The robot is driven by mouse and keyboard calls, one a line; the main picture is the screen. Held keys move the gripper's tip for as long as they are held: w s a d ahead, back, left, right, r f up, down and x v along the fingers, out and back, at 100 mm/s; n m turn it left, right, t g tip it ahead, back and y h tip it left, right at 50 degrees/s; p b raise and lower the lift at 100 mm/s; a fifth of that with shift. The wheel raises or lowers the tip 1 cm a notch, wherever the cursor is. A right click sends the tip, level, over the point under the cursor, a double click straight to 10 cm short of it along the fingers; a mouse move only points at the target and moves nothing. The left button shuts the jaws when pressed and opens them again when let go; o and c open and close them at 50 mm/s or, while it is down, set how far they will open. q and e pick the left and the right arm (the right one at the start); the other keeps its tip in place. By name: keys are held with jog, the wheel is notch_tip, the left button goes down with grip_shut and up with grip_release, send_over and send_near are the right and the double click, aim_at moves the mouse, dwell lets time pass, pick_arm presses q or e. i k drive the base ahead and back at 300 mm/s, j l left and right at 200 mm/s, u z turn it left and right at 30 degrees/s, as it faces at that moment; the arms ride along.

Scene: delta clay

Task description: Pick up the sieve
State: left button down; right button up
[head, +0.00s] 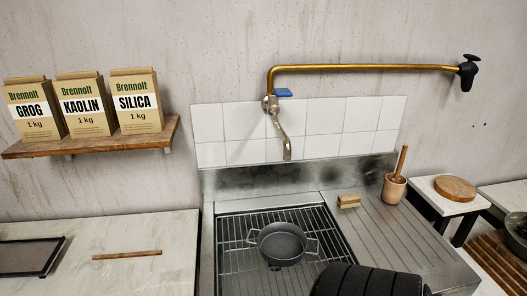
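A round dark grey vessel with two side handles (282,244) sits on the wire rack (233,235) over the sink basin. It may be the sieve, but I cannot make out a mesh in it. It looks upright, and no gripper is near it in view. Neither my left nor my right gripper shows in the head view.
A black ribbed shape (368,281) fills the bottom edge, right of the rack. A brush block (349,201) and a cup with a wooden handle (395,189) stand on the drainboard. A brass tap (365,67) arches above. A wooden stick (127,255) lies on the left counter.

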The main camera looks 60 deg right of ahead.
aim_at(281, 245)
jog(key=z, duration=2.05)
jog(key=l, duration=0.15)
jog(key=u, duration=0.05)
